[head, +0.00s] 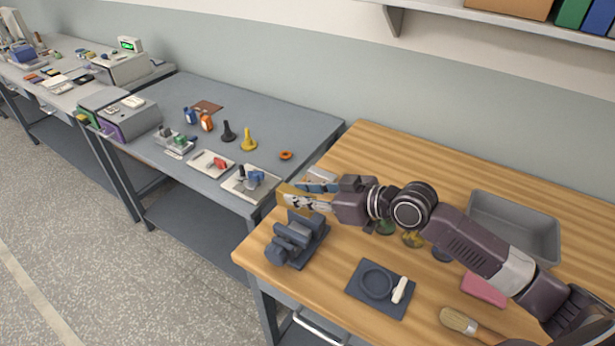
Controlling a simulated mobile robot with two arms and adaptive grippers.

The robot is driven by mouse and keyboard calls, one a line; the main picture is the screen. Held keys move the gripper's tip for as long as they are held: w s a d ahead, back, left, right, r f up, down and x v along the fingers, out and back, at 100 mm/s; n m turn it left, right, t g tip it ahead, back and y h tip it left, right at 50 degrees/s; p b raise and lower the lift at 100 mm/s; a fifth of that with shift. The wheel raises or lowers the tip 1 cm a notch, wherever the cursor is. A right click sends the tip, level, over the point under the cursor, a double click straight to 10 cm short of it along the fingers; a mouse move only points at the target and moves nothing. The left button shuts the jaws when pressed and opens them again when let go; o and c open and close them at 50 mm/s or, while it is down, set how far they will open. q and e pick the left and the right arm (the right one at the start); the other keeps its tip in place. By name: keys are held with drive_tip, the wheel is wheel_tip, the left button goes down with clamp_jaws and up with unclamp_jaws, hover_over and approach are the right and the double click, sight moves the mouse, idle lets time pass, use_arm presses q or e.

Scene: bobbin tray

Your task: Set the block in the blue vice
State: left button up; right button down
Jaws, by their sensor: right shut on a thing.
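The blue vice (283,249) is a dark slate-blue tool at the left front corner of the wooden table. My right gripper (297,198) comes in from the right and is shut on a tan-yellow block (288,190). In the picture the block is just above the vice. The fingers cover much of the block, and I cannot tell whether it touches the vice. My left gripper is not in view.
A dark mat (366,304) with a round dish and a white piece lies right of the vice. A brush (459,321), a pink block (484,289) and a grey tray (540,235) are further right. A grey bench (290,125) with small items stands left.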

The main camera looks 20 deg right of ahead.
drive_tip(key=shift+w+r, duration=0.1)
drive_tip(key=shift+d+f+b, duration=0.15)
drive_tip(key=shift+f+b, duration=0.3)
drive_tip(key=shift+b, duration=0.1)
drive_tip(key=shift+f+b, duration=1.15)
drive_tip(key=shift+f, duration=0.2)
use_arm(q)
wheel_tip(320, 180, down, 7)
drive_tip(key=b, duration=0.3)
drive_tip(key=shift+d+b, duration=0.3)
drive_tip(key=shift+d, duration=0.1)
use_arm(e)
drive_tip(key=shift+f, duration=2.3)
